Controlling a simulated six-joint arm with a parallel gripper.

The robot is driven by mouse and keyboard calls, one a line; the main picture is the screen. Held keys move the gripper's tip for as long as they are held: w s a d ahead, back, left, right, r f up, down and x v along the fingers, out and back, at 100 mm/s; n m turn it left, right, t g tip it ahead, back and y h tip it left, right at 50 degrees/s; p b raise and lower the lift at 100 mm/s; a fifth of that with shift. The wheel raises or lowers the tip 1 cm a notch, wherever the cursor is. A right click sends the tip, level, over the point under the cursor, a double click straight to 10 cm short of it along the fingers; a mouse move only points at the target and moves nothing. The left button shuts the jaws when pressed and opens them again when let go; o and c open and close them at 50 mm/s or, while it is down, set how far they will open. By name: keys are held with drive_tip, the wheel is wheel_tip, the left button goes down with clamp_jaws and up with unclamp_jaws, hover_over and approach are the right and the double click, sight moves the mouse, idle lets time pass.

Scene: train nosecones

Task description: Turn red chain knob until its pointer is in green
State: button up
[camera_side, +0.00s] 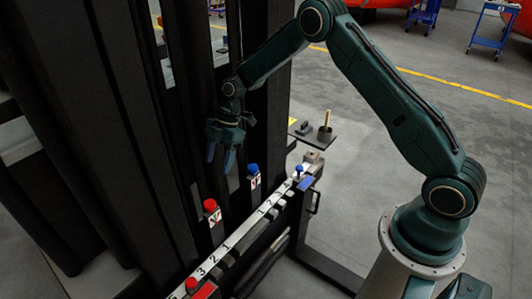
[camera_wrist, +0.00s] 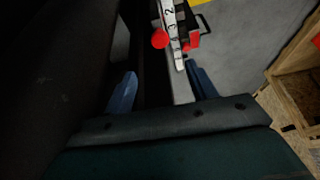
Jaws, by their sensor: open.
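A red knob (camera_side: 210,205) stands above a small white plate with red marks (camera_side: 215,220), by the dark upright frame. In the wrist view the red knob (camera_wrist: 160,38) is round and lies ahead of the fingertips, near the top. Its pointer and any green zone are too small to make out. My gripper (camera_side: 222,155) is open and empty, above the red knob and apart from it, fingers pointing down. In the wrist view my gripper (camera_wrist: 161,86) shows two blue fingers spread wide with nothing between them.
A blue knob (camera_side: 253,168) stands to the right of the red one. A numbered white rail (camera_side: 232,240) runs below, with a red-knobbed slider (camera_side: 191,285) and a blue-knobbed one (camera_side: 299,171) at its ends. Dark uprights (camera_side: 130,130) crowd the left.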

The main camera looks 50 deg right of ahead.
sight(210, 203)
drive_tip(key=shift+f, duration=0.15)
drive_tip(key=shift+x, duration=6.8)
drive_tip(key=c, duration=1)
